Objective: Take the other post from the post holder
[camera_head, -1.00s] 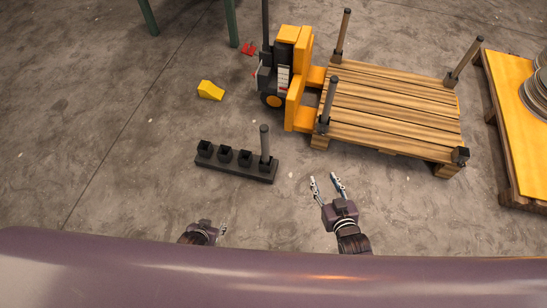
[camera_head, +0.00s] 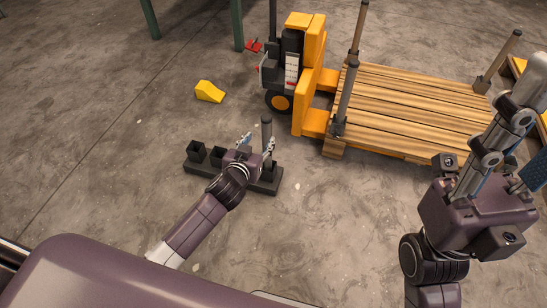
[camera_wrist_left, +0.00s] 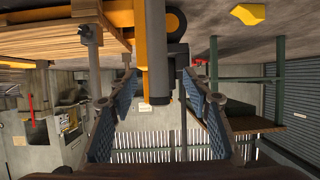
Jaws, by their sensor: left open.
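The grey post (camera_head: 266,128) stands upright in the right end of the dark post holder (camera_head: 199,169) on the floor. The holder's other visible sockets are empty. My left gripper (camera_head: 256,143) is open at this post, with its fingers on either side as seen in the head view. Touching cannot be told. The left wrist view shows its two fingers (camera_wrist_left: 160,98) wide apart, with a grey upright between them. My right gripper (camera_head: 522,130) is large at the right, raised near the camera; its fingers look apart, with nothing seen between them.
A wooden pallet (camera_head: 410,105) bears upright posts at its front left (camera_head: 345,98), back left (camera_head: 357,30) and back right (camera_head: 497,62) corners. My right gripper hides its front right corner. A yellow forklift (camera_head: 311,70) stands against it. A yellow wedge (camera_head: 209,91) lies on open floor.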

